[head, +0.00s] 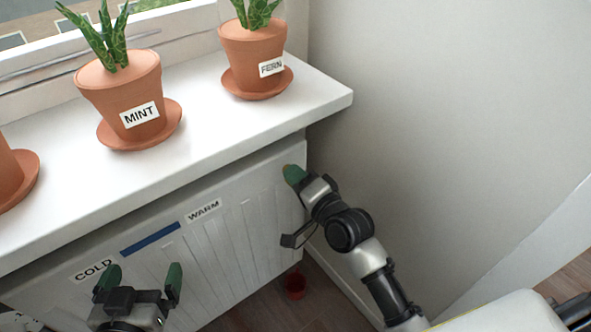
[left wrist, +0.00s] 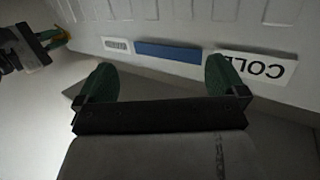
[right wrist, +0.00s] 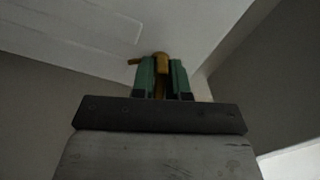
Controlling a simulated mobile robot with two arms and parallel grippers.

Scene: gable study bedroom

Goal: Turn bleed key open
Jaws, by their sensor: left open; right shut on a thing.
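The bleed key (right wrist: 161,62) is a small brass-coloured piece at the radiator's upper right end. In the right wrist view it sits between the green fingertips of my right gripper (right wrist: 163,80), which is shut on it. In the head view my right gripper (head: 294,175) is at the radiator's right end, and its fingers mostly hide the key. My left gripper (head: 138,284) is open and empty in front of the radiator (head: 245,215), near the COLD label (head: 93,270). In the left wrist view its green fingers (left wrist: 162,82) are wide apart.
A white sill (head: 205,125) overhangs the radiator. Potted plants marked MINT (head: 125,95) and FERN (head: 253,50) stand on it. A blue strip (head: 150,239) lies between the COLD and WARM (head: 203,209) labels. A small red cup (head: 295,285) stands on the floor below. A wall is close on the right.

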